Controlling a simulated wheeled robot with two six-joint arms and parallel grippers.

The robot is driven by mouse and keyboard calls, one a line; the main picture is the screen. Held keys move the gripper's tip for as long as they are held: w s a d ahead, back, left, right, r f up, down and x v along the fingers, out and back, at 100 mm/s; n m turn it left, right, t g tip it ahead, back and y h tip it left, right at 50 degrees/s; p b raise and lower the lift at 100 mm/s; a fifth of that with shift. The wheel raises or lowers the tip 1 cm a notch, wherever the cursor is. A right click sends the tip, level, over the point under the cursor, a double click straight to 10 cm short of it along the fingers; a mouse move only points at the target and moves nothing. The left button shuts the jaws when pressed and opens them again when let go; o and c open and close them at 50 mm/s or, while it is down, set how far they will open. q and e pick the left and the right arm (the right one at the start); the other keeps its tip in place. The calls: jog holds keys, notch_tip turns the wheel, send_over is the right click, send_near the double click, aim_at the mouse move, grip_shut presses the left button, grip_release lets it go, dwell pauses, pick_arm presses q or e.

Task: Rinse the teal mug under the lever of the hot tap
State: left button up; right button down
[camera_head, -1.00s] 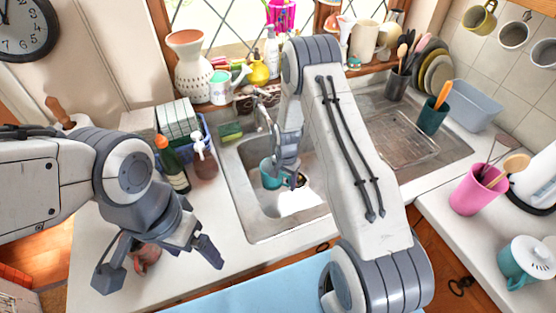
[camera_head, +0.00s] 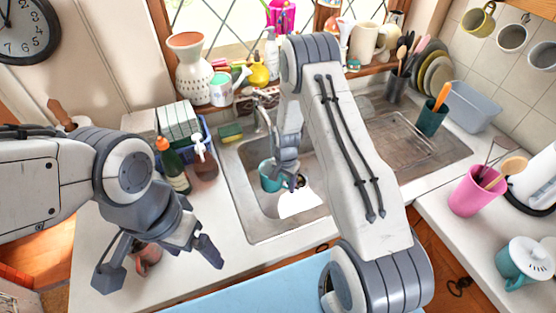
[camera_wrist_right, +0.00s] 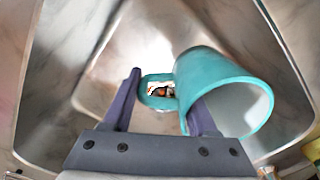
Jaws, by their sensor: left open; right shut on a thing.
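The teal mug (camera_head: 268,177) is inside the left sink basin, partly hidden by my right gripper (camera_head: 291,181). The right wrist view shows the mug (camera_wrist_right: 228,92) with its mouth turned toward the lower right and its handle (camera_wrist_right: 157,91) between the fingers of my right gripper (camera_wrist_right: 160,98). That gripper is shut on the mug at its handle side. The tap (camera_head: 262,114) stands behind the basin, left of my right arm; its lever is too small to tell apart. No water stream is clear. My left gripper (camera_head: 163,264) is open and empty over the left counter.
A green bottle (camera_head: 175,170), a soap dispenser (camera_head: 203,160) and a reddish-brown object (camera_head: 147,257) are near my left arm. A sponge (camera_head: 230,132) lies at the basin's back left. A drying rack (camera_head: 402,140) fills the sink's right side. A pink cup (camera_head: 474,192) stands on the right counter.

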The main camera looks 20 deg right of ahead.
jog(key=s+a+r+p, duration=0.2)
jog(key=s+r, duration=0.1)
jog(key=shift+s+r, duration=0.1)
jog(key=shift+s, duration=0.05)
dwell(0.6)
